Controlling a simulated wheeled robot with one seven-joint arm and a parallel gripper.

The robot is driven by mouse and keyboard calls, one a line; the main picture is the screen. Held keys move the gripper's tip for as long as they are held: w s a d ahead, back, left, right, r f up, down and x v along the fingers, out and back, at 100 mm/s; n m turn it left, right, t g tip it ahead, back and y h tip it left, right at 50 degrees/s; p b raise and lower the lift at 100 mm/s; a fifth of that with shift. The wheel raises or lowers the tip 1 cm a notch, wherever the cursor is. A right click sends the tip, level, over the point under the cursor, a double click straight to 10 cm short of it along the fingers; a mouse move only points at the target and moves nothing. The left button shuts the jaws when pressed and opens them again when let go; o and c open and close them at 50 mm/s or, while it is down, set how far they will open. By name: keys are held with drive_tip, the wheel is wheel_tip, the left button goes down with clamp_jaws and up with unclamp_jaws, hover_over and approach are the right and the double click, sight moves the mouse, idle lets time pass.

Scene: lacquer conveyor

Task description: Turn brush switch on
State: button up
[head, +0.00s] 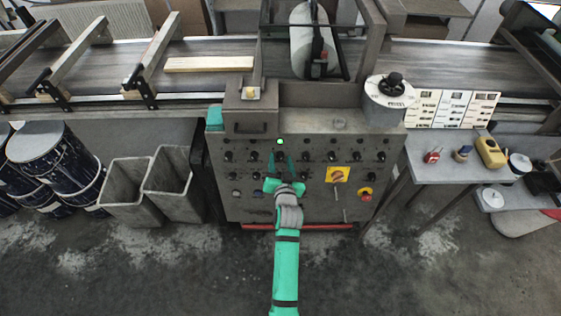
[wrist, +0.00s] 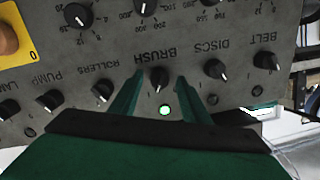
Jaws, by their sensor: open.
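The brush switch (wrist: 159,79) is a black rotary knob with a white pointer line, under the word BRUSH on the grey control panel (head: 232,205). In the wrist view the panel lettering appears upside down. My gripper (wrist: 160,82) is open, its two green fingers on either side of the brush knob with gaps on both sides. I cannot tell whether the fingers touch the panel. A small green lamp (wrist: 165,111) is lit near the knob, and it also shows in the head view (head: 280,141). In the head view my gripper (head: 281,160) covers most of the knob.
Neighbouring knobs are DISCS (wrist: 215,69), BELT (wrist: 266,61) and ROLLERS (wrist: 102,90). A yellow plate with a switch (head: 338,174) and a red emergency button (head: 365,194) sit on the panel's right. Grey bins (head: 127,190) stand left, a table (head: 430,172) right.

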drive_tip(key=shift+s, duration=0.15)
drive_tip(key=a+v, duration=0.1)
drive_tip(key=v, duration=0.9)
drive_tip(key=shift+s+d, duration=0.3)
drive_tip(key=shift+d, duration=0.2)
drive_tip(key=shift+r, duration=0.1)
drive_tip(key=s+f+h, duration=0.1)
drive_tip(key=s+f, duration=0.2)
drive_tip(key=s, duration=1.7)
drive_tip(key=s+r+n, duration=0.1)
drive_tip(key=s+r, duration=0.3)
drive_tip(key=s, duration=0.4)
drive_tip(key=s+r+n, duration=0.1)
drive_tip(key=s+r, duration=0.3)
drive_tip(key=s, duration=0.5)
drive_tip(key=shift+s+a+n, duration=0.25)
drive_tip(key=shift+a+n, duration=0.15)
